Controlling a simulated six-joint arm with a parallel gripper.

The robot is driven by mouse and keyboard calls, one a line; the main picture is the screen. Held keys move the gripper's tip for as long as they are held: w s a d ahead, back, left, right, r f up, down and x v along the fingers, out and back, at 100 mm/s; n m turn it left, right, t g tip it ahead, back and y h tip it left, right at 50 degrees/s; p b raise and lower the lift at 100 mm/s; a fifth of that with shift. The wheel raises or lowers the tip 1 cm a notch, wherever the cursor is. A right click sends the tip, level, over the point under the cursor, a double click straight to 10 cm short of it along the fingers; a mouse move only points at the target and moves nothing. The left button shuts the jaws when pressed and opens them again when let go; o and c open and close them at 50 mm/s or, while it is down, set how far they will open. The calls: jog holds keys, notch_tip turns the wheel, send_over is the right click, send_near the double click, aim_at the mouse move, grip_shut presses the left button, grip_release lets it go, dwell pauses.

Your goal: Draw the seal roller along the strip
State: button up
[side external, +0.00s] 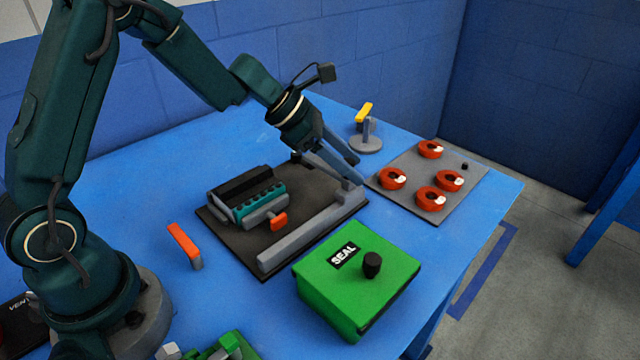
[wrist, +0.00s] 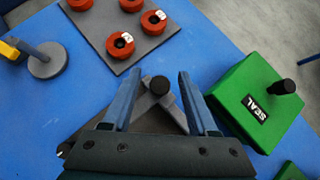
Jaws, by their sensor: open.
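My gripper (side external: 357,172) is open, fingers pointing down at the right corner of the black panel (side external: 232,256). In the wrist view its fingertips (wrist: 159,77) are spread on either side of a dark round knob (wrist: 159,86), with no visible contact. A grey strip (side external: 300,243) runs along the panel's front edge to that corner. The green box marked SEAL (side external: 330,295) has a black knob (side external: 372,264) on top; it also shows in the wrist view (wrist: 243,88). I cannot tell for sure which item is the seal roller.
A teal and black block (side external: 246,193) sits on the panel. A grey plate (side external: 404,202) with several red rings lies to the right. A yellow-handled piece (side external: 364,112) stands on a round base behind it. The back-left table is clear.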

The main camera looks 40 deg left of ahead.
grip_shut()
dwell(1.3)
